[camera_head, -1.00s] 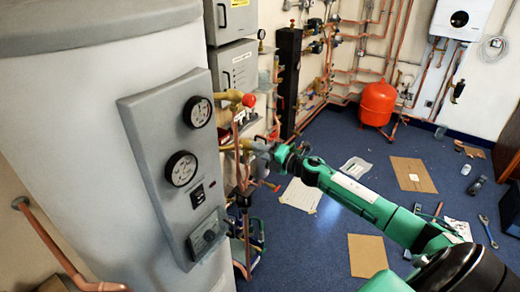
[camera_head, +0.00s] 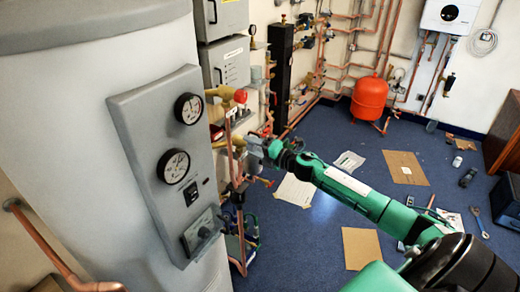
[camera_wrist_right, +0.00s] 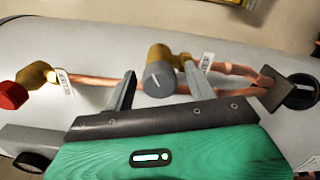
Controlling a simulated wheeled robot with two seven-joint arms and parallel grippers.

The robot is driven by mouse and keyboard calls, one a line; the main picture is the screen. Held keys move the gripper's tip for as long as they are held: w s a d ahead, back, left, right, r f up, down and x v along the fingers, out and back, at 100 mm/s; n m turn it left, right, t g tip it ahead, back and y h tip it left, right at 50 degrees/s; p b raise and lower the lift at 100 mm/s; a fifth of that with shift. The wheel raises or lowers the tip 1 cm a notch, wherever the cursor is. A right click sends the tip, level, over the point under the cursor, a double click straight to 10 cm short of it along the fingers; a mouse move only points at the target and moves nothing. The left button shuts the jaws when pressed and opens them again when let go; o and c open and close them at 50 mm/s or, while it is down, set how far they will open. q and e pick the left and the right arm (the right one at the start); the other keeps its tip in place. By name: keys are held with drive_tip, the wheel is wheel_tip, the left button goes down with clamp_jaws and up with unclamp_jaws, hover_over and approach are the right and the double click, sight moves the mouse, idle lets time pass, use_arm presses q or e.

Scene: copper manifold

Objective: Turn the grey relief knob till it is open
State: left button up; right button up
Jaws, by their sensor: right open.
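The grey relief knob (camera_wrist_right: 159,77) shows in the right wrist view, a round grey cap with a white line on a brass valve body (camera_wrist_right: 157,54). My right gripper (camera_wrist_right: 160,90) is open, with one finger on each side of the knob; I cannot tell whether either finger touches it. In the head view my right gripper (camera_head: 254,150) is at the pipework beside the tank panel, and the knob cannot be made out clearly there. My left gripper is not in view.
The large tank (camera_head: 85,130) with a gauge panel (camera_head: 165,165) fills the left. A red knob (camera_head: 240,96) sits on a brass fitting above my right gripper. Copper pipes (camera_wrist_right: 235,68) and paper tags (camera_wrist_right: 207,61) are close to the fingers. A red vessel (camera_head: 369,98) stands farther back.

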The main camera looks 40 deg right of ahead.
drive_tip(key=shift+s+d+f+b, duration=0.15)
drive_tip(key=shift+s+d+b, duration=0.15)
drive_tip(key=shift+s, duration=0.3)
drive_tip(key=b+v, duration=0.4)
drive_tip(key=v, duration=0.8)
drive_tip(key=shift+s, duration=0.25)
drive_tip(key=shift+d, duration=0.1)
